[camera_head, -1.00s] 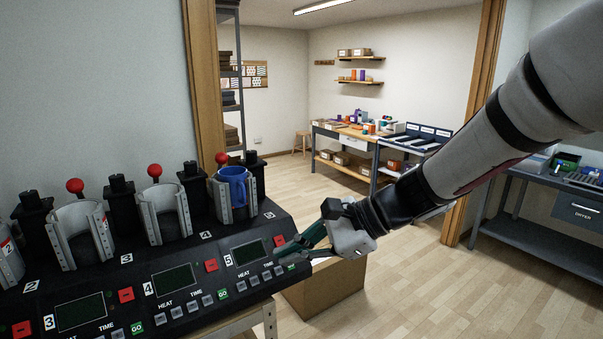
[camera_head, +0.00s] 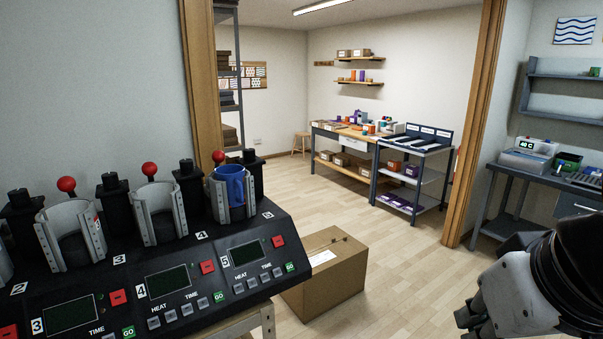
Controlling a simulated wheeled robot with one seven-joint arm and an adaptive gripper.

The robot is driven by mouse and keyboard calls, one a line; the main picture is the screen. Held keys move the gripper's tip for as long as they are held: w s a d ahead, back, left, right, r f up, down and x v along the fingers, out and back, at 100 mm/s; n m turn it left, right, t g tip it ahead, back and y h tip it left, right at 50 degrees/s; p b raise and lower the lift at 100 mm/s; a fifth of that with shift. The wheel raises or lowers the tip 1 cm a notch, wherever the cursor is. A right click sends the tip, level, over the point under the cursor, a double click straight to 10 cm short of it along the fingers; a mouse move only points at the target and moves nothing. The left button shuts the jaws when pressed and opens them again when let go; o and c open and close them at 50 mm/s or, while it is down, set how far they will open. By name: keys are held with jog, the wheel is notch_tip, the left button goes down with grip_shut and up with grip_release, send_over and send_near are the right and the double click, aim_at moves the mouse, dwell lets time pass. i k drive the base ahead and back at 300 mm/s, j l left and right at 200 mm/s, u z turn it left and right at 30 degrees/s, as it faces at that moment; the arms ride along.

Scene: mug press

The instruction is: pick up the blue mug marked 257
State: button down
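A blue mug (camera_head: 232,184) stands in the clamp (camera_head: 218,200) of the rightmost station in view on the mug press (camera_head: 160,270), above the panel labelled 5. No marking 257 can be read on it from here. The metal clamp wraps around its sides. My gripper (camera_head: 468,318) is at the lower right corner, far to the right of the mug and apart from it. It is partly cut off by the picture's edge, and its fingers do not show clearly.
A cardboard box (camera_head: 328,272) sits on the floor right of the press. The other clamps in view look empty. Behind are a workbench (camera_head: 345,134), a grey shelf table (camera_head: 412,190) and a dryer bench (camera_head: 510,172). The middle floor is clear.

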aim_at(234, 175)
jog(key=u, duration=0.55)
jog(key=i+l+u, duration=0.1)
jog(key=u, duration=0.35)
jog(key=i+l+u, duration=0.1)
jog(key=u, duration=0.35)
jog(key=l+u, duration=0.1)
jog(key=u, duration=0.3)
jog(key=i+l+u, duration=0.1)
jog(key=u, duration=0.35)
jog(key=l, duration=0.1)
